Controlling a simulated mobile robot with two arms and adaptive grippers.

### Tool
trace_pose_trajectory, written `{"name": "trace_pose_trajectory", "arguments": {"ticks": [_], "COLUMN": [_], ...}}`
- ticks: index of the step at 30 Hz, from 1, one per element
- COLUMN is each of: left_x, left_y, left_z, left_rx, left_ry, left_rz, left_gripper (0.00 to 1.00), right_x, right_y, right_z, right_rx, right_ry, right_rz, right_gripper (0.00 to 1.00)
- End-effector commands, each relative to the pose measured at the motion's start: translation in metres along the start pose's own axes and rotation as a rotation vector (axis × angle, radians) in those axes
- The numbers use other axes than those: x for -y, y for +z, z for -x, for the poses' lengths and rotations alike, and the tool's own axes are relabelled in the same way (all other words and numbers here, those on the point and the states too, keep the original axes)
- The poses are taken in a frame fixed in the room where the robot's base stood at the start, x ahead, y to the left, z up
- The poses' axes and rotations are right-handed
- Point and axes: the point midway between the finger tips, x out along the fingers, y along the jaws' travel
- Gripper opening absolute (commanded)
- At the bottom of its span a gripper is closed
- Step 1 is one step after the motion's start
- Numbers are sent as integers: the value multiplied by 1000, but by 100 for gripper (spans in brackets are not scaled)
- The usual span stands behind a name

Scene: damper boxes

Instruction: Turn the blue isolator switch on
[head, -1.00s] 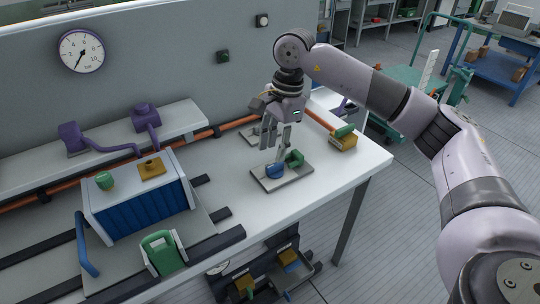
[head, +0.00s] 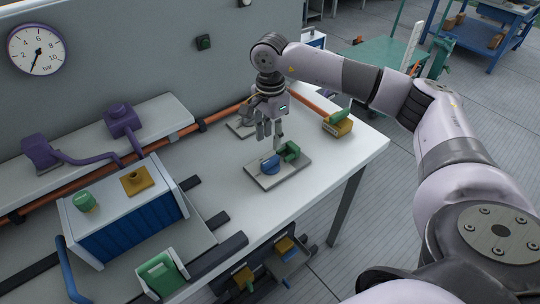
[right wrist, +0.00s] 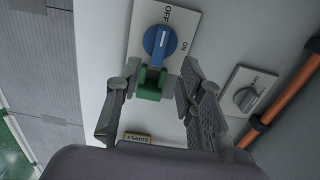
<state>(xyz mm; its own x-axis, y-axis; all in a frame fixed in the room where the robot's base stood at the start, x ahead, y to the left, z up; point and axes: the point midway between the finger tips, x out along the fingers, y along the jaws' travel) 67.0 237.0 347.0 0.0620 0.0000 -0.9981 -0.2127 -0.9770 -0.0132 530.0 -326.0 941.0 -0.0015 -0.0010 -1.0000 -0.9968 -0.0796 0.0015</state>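The blue isolator switch (head: 270,163) is a round knob on a grey plate (head: 292,178) on the white bench. In the right wrist view the blue knob (right wrist: 160,42) has a white pointer line running up towards the OFF label; the ON label is to the right. A green part (head: 290,151) sits beside the knob; it also shows in the wrist view (right wrist: 152,85). My right gripper (head: 270,141) is just above the switch, fingers pointing down. Its fingers (right wrist: 160,72) are apart, with the green part visible between them and the knob just beyond. My left gripper is out of view.
A grey switch (right wrist: 246,98) on its own plate lies near the orange pipe (right wrist: 287,98). A yellow block with a green handle (head: 337,125) stands to the right. A blue-sided box (head: 130,222) and purple parts (head: 120,118) are on the left.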

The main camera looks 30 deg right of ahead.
Motion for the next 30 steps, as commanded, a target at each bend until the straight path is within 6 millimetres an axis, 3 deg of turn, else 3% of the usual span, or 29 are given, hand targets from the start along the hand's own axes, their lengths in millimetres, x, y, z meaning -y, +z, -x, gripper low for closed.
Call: {"name": "trace_pose_trajectory", "arguments": {"ticks": [6,12,25,30], "left_x": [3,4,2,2], "left_y": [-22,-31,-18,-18], "left_z": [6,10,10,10], "left_rx": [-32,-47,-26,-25], "left_ry": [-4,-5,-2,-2], "left_rz": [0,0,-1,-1], "left_gripper": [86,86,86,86], "right_x": [-1,0,0,0], "right_y": [0,0,0,0], "right_z": [-47,-75,-86,-86], "right_rx": [2,1,1,1], "right_ry": [4,1,0,-1], "right_rz": [-2,-2,-1,-1], "right_gripper": [35,35,35,24]}}
